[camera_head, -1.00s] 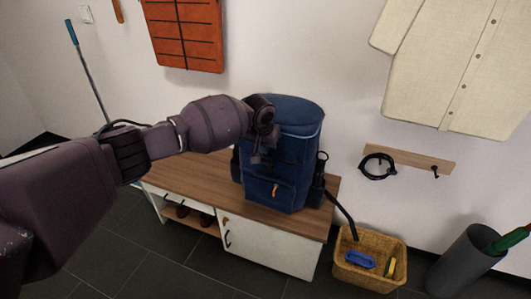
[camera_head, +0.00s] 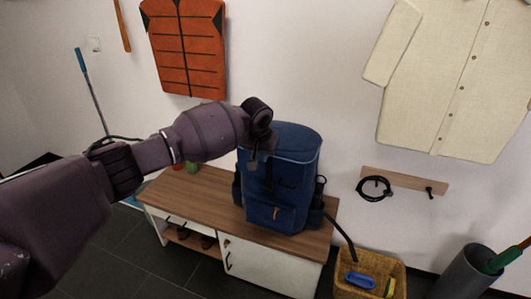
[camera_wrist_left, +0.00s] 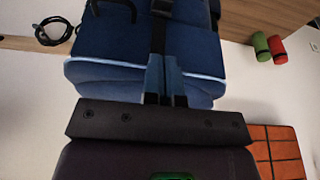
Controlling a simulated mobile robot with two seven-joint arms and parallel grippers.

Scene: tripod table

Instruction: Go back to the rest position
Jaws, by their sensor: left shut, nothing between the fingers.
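The blue backpack (camera_head: 285,175) stands upright on the wooden bench top. My left gripper (camera_head: 257,158) is in front of its upper left part in the head view, with its fingers shut and empty. In the left wrist view the shut fingertips (camera_wrist_left: 162,72) point at the blue backpack (camera_wrist_left: 110,45), over its dark strap. I cannot tell whether they touch it. My right gripper is in neither view.
The bench (camera_head: 190,205) has shoes below it. A wicker basket (camera_head: 366,262) stands at its right, by a grey bin (camera_head: 465,275). Red and green rolls (camera_wrist_left: 270,47) lie near the backpack. An orange vest (camera_head: 187,50) and a cream shirt (camera_head: 450,75) hang on the wall.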

